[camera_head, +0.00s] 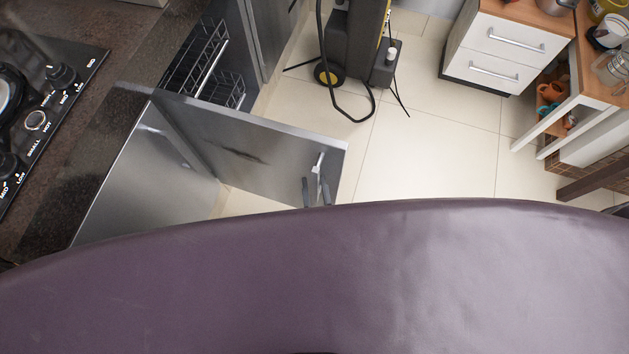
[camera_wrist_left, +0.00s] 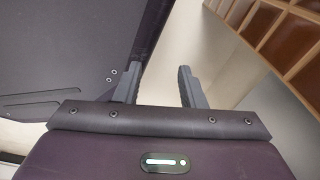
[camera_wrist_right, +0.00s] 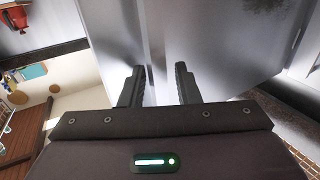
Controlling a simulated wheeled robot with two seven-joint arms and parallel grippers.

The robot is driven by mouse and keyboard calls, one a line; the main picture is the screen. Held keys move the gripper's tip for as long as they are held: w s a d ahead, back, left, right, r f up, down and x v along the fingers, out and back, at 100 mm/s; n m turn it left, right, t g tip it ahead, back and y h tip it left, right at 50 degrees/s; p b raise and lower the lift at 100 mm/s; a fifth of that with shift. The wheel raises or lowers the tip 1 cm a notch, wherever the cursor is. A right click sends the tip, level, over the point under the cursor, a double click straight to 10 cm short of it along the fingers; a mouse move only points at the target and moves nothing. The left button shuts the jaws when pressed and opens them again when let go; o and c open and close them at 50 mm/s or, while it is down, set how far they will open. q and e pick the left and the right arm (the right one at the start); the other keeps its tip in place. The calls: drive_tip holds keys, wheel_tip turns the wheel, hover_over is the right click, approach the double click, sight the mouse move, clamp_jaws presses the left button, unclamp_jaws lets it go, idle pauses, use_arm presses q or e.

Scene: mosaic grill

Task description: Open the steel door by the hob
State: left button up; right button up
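The steel door (camera_head: 240,150) by the hob (camera_head: 40,110) stands swung out from the cabinet, wide open, with its top edge running right across the head view. Its handle (camera_head: 318,163) is near the free end. My right gripper (camera_head: 316,190) is at the handle, fingers apart. In the right wrist view its fingers (camera_wrist_right: 158,75) are open, with a steel surface and a pale upright strip beyond and between them; contact is unclear. My left gripper (camera_wrist_left: 158,75) is open and empty, away from the door, over pale floor; it is not seen in the head view.
Wire racks (camera_head: 208,65) show in the cabinet behind the door. Another steel front (camera_head: 150,180) is left of it. A black-yellow machine (camera_head: 355,45) with a hose stands beyond. White drawers (camera_head: 495,55) and a shelf stand at the right. Tiled floor between is clear.

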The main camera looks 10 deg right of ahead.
use_arm(q)
drive_tip(key=shift+w+d+r, duration=0.15)
drive_tip(key=shift+w, duration=0.6)
use_arm(e)
drive_tip(key=s, duration=0.7)
drive_tip(key=shift+s, duration=0.25)
use_arm(q)
drive_tip(key=shift+s, duration=0.25)
